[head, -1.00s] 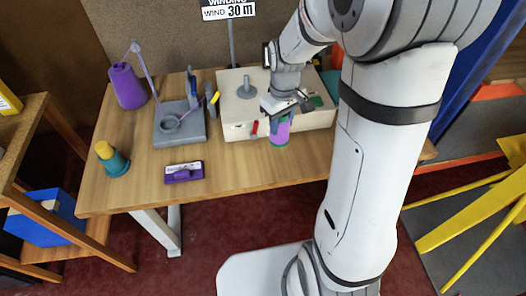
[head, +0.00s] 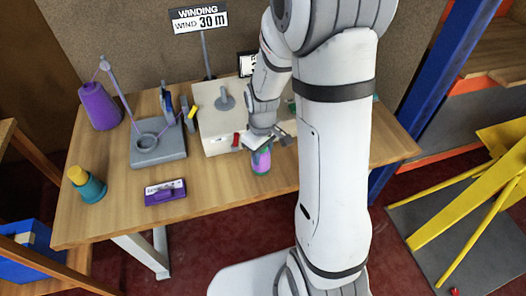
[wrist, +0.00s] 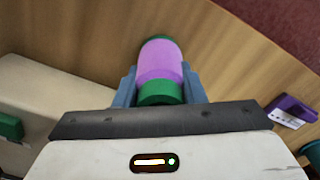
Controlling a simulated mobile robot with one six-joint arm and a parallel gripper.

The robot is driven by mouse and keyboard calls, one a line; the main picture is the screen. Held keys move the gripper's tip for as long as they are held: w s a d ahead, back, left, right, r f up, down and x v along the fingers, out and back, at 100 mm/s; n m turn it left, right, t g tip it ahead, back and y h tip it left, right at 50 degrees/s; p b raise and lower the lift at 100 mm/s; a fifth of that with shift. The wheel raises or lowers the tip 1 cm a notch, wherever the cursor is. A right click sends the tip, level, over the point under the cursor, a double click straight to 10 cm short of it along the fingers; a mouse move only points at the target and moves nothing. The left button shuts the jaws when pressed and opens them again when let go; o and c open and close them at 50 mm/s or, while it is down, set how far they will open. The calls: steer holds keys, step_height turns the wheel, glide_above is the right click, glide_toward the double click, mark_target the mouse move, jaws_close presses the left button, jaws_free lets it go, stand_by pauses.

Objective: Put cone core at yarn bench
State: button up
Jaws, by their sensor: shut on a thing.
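My gripper (head: 270,139) is shut on a purple, tapered piece with green ends, the cone core (head: 261,162); it points down over the wooden yarn bench (head: 220,180), in front of the cream machine. In the wrist view my gripper (wrist: 160,88) has its two blue-grey fingers on either side of the cone core (wrist: 160,60), which shows purple with a green near end and a green rim at the far end. The cone core is close to the bench top; I cannot tell whether it touches.
The cream machine (head: 213,125) with a grey peg stands behind. Left are a grey stand with a ring (head: 158,150), a large purple cone (head: 100,106), a teal and yellow cone (head: 88,185) and a purple labelled block (head: 165,192). The bench front between is clear.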

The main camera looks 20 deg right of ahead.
steer(key=shift+f, duration=0.2)
steer(key=o, duration=1.1)
steer(key=shift+r, duration=0.1)
steer(key=shift+c, duration=0.2)
step_height(320, 180, up, 12)
steer(key=s+r+m+t, duration=0.1)
steer(key=s+r+m, duration=0.2)
steer(key=s, duration=0.4)
steer(key=s+r+m+t, duration=0.1)
steer(key=s+r+m, duration=0.2)
steer(key=s, duration=0.3)
steer(key=shift+s+a+r+t+p, duration=0.2)
steer(key=shift+s+r+t+p, duration=0.1)
steer(key=shift+s+r+p, duration=0.1)
